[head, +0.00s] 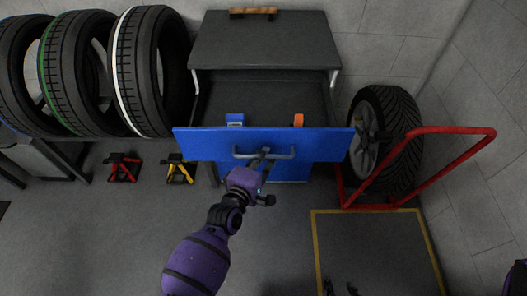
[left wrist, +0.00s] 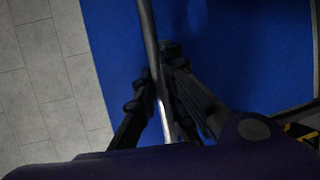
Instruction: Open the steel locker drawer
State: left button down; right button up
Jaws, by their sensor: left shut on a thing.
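The steel locker (head: 265,45) stands against the back wall in the head view. Its drawer (head: 265,95) is pulled out, with the dark inside showing behind the blue front (head: 210,143). A grey bar handle (head: 285,154) runs across the front. My left gripper (head: 264,162) is shut on the handle near its middle. In the left wrist view the handle bar (left wrist: 151,45) passes between the fingers (left wrist: 160,105), before the blue front (left wrist: 240,50). My right gripper (head: 340,287) shows only as two dark fingertips, apart, at the bottom edge.
A blue item (head: 234,119) and an orange item (head: 298,120) sit in the drawer. Several tyres (head: 140,70) stand on a rack at left, with red (head: 122,170) and yellow (head: 179,170) stands below. A red-framed trolley (head: 435,165) and a wheel (head: 395,120) are close at right.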

pick_arm(q)
jog(key=shift+r, duration=0.1)
dwell(0.3)
jog(key=c, duration=1.8)
grip_release()
jog(key=shift+s, duration=0.1)
jog(key=shift+s, duration=0.1)
jog(key=v, duration=1.2)
